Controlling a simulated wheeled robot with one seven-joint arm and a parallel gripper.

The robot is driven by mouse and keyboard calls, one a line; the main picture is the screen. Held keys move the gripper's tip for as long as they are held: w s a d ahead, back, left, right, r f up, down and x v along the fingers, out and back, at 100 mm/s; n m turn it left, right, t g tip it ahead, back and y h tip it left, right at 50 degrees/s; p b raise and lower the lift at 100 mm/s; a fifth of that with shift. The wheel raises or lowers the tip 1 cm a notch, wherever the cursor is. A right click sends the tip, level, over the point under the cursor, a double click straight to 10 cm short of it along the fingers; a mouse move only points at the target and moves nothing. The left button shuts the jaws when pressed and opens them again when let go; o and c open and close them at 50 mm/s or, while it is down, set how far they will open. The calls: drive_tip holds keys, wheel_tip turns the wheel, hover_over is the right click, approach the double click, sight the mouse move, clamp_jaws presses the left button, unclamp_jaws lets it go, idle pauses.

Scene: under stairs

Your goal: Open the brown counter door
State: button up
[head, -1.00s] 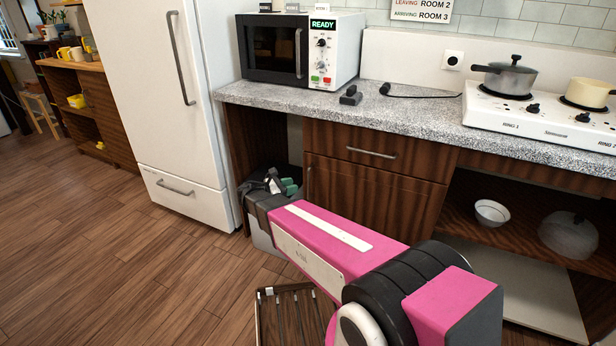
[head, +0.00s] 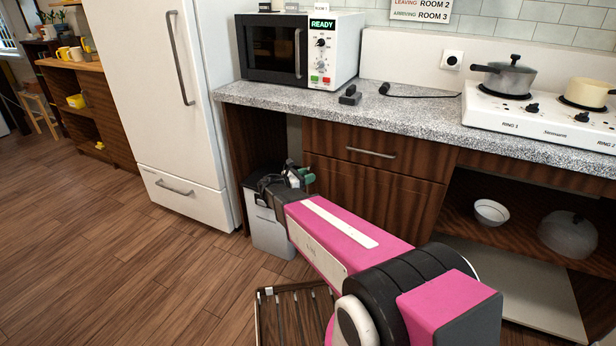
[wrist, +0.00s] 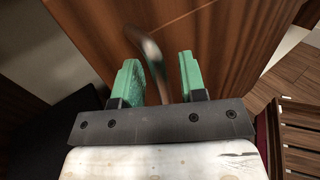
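The brown counter door (head: 375,198) is closed below a drawer, under the grey counter. It also shows in the wrist view (wrist: 215,35), filling the upper middle. Its metal handle (wrist: 148,50) stands upright, slightly tilted, in the wrist view; in the head view my gripper hides it. My gripper (head: 302,176) is at the door's left edge. In the wrist view its two green fingers (wrist: 158,68) are apart, with the handle's lower end reaching between them. I see gaps beside the handle, so it does not look clamped.
A grey bin (head: 268,232) stands left of the door beneath the counter. The white fridge (head: 160,100) is further left. A slatted wooden thing (head: 290,318) is on the floor at the front. An open shelf with a bowl (head: 490,212) is at right. Floor at left is clear.

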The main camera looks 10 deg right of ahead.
drive_tip(key=shift+d, duration=0.2)
clamp_jaws()
idle(1.4)
